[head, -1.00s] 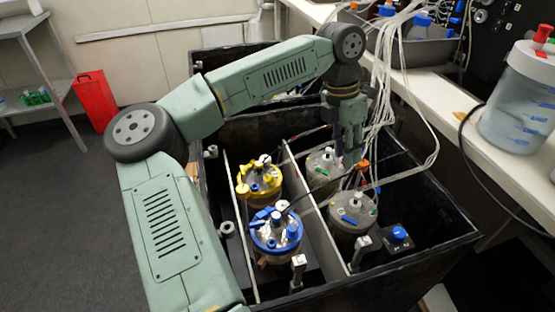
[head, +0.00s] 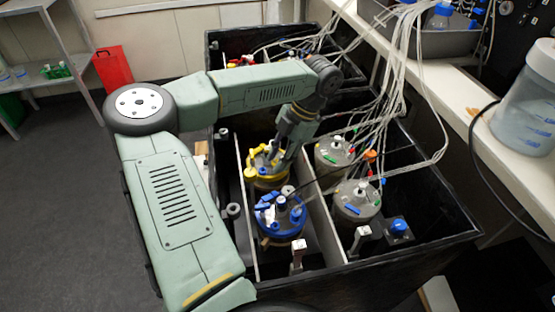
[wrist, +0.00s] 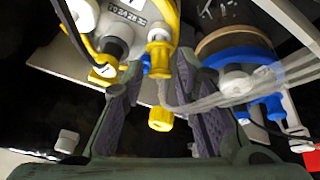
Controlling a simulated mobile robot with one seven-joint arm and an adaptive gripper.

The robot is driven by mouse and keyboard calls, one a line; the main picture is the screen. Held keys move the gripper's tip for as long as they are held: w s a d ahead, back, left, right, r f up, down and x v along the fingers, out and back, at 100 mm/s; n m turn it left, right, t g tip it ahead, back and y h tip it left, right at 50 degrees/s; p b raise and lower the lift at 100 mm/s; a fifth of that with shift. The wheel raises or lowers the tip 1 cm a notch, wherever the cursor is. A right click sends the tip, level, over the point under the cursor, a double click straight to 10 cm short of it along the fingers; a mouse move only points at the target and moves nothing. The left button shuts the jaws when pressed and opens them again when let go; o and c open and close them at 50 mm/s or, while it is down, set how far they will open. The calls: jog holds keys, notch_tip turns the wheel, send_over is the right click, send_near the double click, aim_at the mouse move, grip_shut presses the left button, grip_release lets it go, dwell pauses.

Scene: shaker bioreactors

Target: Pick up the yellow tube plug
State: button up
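The yellow tube plug (wrist: 160,119) appears in the wrist view between my two fingers, with dark gaps on both sides. It is near the edge of the yellow-lidded bioreactor (wrist: 128,14), beside a yellow port (wrist: 159,55) with a clear tube. My gripper (wrist: 158,72) is open, and neither finger visibly touches the plug. In the head view my gripper (head: 277,168) reaches down to the right side of the yellow-lidded bioreactor (head: 256,171); the fingertips are partly hard to make out, and I cannot pick out the plug there.
A blue-lidded bioreactor (head: 281,222) stands just in front of the yellow one. Two grey-lidded bioreactors (head: 335,150) (head: 356,202) stand right of a thin divider (head: 322,225). Clear tubes (head: 398,85) hang at the right.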

jog(key=shift+x, duration=1)
jog(key=shift+d, duration=0.1)
jog(key=c, duration=0.5)
jog(key=shift+c, duration=0.2)
jog(key=shift+r, duration=0.1)
